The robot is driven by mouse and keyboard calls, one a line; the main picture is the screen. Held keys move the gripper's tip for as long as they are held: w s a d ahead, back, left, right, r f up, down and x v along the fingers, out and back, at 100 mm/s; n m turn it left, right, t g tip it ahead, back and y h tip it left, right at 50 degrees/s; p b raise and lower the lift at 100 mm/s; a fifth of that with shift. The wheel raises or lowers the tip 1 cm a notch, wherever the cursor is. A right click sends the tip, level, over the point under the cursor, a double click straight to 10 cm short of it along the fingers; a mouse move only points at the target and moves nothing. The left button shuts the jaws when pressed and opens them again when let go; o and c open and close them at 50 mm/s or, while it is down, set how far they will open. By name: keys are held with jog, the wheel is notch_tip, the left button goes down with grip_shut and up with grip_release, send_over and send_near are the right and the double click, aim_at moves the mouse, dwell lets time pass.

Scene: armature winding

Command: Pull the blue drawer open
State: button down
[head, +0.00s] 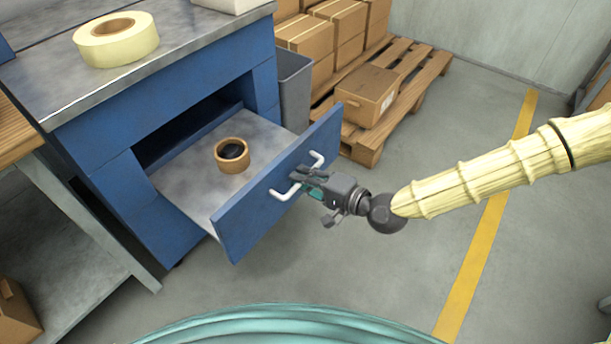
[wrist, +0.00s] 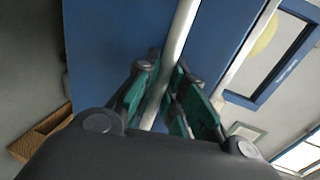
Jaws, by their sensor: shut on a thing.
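The blue drawer (head: 275,195) stands pulled well out of the blue cabinet (head: 100,165), with its grey inside showing. A white bar handle (head: 285,193) is on its front. My gripper (head: 308,178) is at the drawer front, shut on the handle. In the wrist view the pale handle bar (wrist: 180,45) runs between the green-padded fingers (wrist: 168,92), with the blue drawer front (wrist: 110,50) behind it. The middle of the handle is hidden by the fingers.
A tan ring with a dark piece inside (head: 231,155) sits in the drawer. A roll of tape (head: 116,38) lies on the cabinet top. A grey bin (head: 292,88) and a pallet (head: 405,75) with cardboard boxes stand behind. The floor (head: 430,240) right of the drawer is clear.

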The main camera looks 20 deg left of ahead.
jog(key=shift+s, duration=0.1)
jog(key=c, duration=1.5)
grip_release()
jog(key=v, duration=1.2)
jog(key=shift+f, duration=0.15)
